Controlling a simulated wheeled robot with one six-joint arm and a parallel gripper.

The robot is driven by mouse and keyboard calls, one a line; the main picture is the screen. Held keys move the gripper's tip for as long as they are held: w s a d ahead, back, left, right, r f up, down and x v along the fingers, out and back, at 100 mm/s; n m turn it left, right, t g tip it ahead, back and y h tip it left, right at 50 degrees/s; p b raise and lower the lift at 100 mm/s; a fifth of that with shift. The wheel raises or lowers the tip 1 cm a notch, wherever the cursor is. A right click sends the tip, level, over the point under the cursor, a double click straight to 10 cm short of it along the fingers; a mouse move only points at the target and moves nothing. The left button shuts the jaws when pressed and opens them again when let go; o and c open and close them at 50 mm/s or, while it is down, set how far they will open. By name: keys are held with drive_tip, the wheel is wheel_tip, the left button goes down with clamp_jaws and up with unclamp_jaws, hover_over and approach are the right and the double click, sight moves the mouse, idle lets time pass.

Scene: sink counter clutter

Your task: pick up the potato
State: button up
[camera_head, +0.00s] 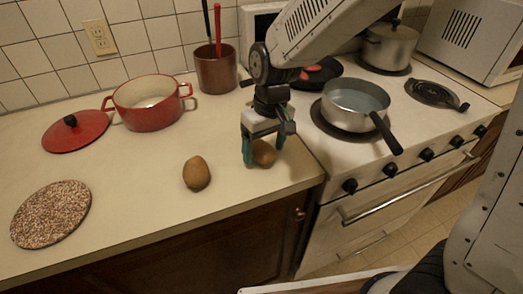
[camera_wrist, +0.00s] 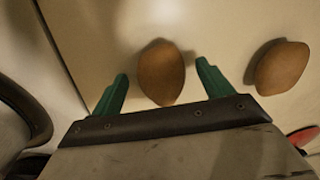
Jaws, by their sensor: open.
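Two brown potatoes lie on the counter. One potato (camera_head: 264,154) is under my gripper (camera_head: 261,158), partly hidden by a finger in the head view. In the wrist view this potato (camera_wrist: 161,73) sits between my two open green fingers (camera_wrist: 161,82), with a gap on each side. The other potato (camera_head: 197,173) lies to the left, apart from my gripper. It also shows at the right in the wrist view (camera_wrist: 281,67). My gripper points down and holds nothing.
A red pot (camera_head: 149,112), its red lid (camera_head: 75,131), a brown utensil holder (camera_head: 216,72) and a speckled round mat (camera_head: 50,213) stand on the counter. The stove with a saucepan (camera_head: 343,118) is close on the right. The front counter is clear around the left potato.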

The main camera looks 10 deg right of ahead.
sight(265, 147)
drive_tip(key=c, duration=1.2)
drive_tip(key=shift+o, duration=0.2)
drive_tip(key=shift+r, duration=0.85)
drive_tip(key=shift+s+d+r, duration=0.1)
drive_tip(key=shift+r, duration=0.45)
drive_tip(key=shift+s+d+r, duration=0.1)
drive_tip(key=shift+r, duration=0.4)
drive_tip(key=s+d+r, duration=0.1)
drive_tip(key=s+d, duration=0.9)
drive_tip(key=w+d+r, duration=0.7)
drive_tip(key=w, duration=0.4)
drive_tip(key=w+d+r, duration=0.7)
drive_tip(key=w+d, duration=0.1)
drive_tip(key=w, duration=0.4)
drive_tip(key=shift+w, duration=0.25)
